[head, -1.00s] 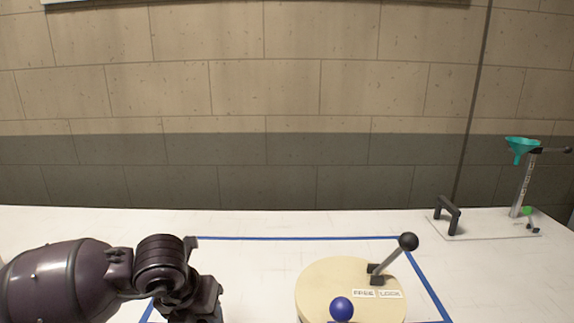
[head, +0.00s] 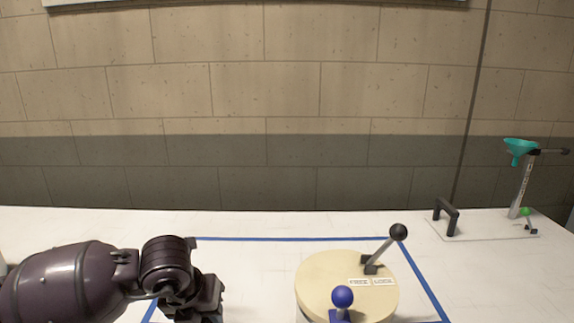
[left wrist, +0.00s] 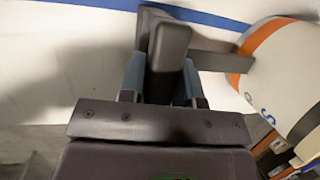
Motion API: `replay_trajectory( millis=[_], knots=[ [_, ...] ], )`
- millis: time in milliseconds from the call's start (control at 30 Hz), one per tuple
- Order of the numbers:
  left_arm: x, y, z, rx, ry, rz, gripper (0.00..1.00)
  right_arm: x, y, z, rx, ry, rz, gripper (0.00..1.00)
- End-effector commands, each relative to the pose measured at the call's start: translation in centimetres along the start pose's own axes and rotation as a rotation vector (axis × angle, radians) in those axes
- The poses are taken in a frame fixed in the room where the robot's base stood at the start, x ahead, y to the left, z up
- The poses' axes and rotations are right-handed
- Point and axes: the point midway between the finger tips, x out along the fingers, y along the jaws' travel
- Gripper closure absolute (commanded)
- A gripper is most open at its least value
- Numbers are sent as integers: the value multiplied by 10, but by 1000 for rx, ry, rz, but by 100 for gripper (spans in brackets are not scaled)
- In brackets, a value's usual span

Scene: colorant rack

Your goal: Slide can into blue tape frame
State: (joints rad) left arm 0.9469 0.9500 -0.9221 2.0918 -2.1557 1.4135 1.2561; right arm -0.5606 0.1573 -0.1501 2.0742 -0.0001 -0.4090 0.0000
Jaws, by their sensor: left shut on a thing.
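The can has a round cream top (head: 318,272) in the head view, with a black-knobbed lever and a FREE/LOCK label. In the left wrist view its white side with an orange band (left wrist: 262,62) shows at the right. The blue tape frame (head: 290,239) is on the white table; its back line runs behind the can and its right line beside it. The can's base is hidden. My left gripper (head: 208,300), left of the can, is shut on a dark handle (left wrist: 170,48) whose bar reaches toward the can. My right gripper is out of view.
A blue ball knob (head: 342,296) stands at the can's near edge. At the back right are a black handle (head: 447,216) on a clear plate and a stand holding a teal funnel (head: 520,148). The table behind the frame is clear.

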Motion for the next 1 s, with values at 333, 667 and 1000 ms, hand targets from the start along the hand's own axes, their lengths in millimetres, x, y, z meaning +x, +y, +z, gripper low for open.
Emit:
replay_trajectory(
  millis=[333,667,1000],
  knots=[
    [5,0,15,-3,-1,-2,100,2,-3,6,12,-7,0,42],
    [10,0,29,-3,-1,-2,100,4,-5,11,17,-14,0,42],
    [14,0,43,-3,-1,-2,100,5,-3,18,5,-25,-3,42]
  ],
)
